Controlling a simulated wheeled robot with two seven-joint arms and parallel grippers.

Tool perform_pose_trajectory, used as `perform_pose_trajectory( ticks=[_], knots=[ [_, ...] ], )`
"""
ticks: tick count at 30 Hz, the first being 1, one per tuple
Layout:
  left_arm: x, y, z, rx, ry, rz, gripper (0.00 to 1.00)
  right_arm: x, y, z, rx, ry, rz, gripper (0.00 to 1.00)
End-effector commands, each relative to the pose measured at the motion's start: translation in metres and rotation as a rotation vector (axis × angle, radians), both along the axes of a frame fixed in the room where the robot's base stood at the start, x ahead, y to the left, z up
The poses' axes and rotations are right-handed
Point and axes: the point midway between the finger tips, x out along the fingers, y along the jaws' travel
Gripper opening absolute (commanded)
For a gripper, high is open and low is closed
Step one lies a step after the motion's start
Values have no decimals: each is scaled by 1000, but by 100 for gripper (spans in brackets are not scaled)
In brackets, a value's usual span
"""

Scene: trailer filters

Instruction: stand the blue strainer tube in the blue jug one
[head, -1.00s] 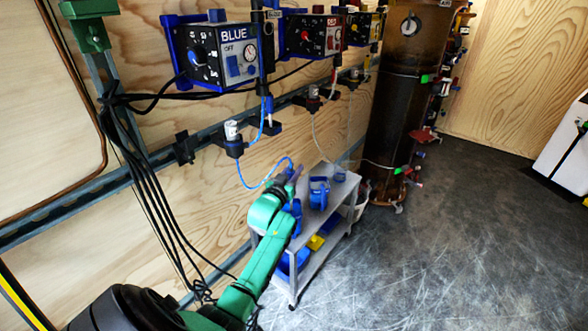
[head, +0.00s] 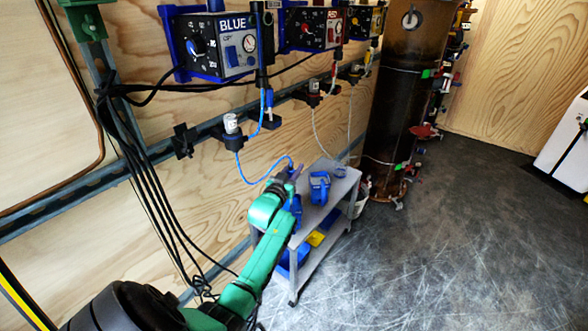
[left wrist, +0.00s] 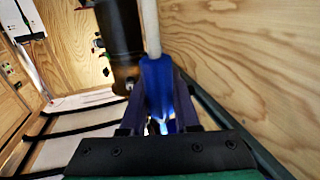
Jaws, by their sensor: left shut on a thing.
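My left gripper (head: 293,173) is over the near left end of the grey cart. In the left wrist view its purple fingers are shut on a blue piece (left wrist: 157,85) with a pale tube running up from it; this looks like the strainer tube. A thin blue hose (head: 240,165) loops from the wall filter toward this gripper. A blue jug (head: 319,188) stands on the cart top, right of the gripper. Another blue thing (head: 297,209) is partly hidden beside my green arm; I cannot tell whether it is a jug. The tube's lower end is hidden. My right gripper is not in view.
The grey cart (head: 343,190) stands by the plywood wall, with blue and yellow things on its lower shelf. The BLUE control box (head: 215,47) and a rail with black cables are on the wall. A brown tank (head: 398,105) stands behind. The floor at right is clear.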

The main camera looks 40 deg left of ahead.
Motion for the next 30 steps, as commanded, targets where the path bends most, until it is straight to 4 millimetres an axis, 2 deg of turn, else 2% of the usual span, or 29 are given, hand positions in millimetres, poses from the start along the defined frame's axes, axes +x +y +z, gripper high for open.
perform_pose_trajectory(
  ticks=[21, 22, 24, 30],
  knots=[
    [0, 0, -11, 0, -1, 0, 0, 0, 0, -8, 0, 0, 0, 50],
    [0, 0, -10, 0, -1, 0, 41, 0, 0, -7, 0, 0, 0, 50],
    [0, 0, -10, 0, -1, 0, 64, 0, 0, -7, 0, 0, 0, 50],
    [0, 0, -10, 0, 0, 0, 64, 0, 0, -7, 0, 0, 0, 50]
  ],
)
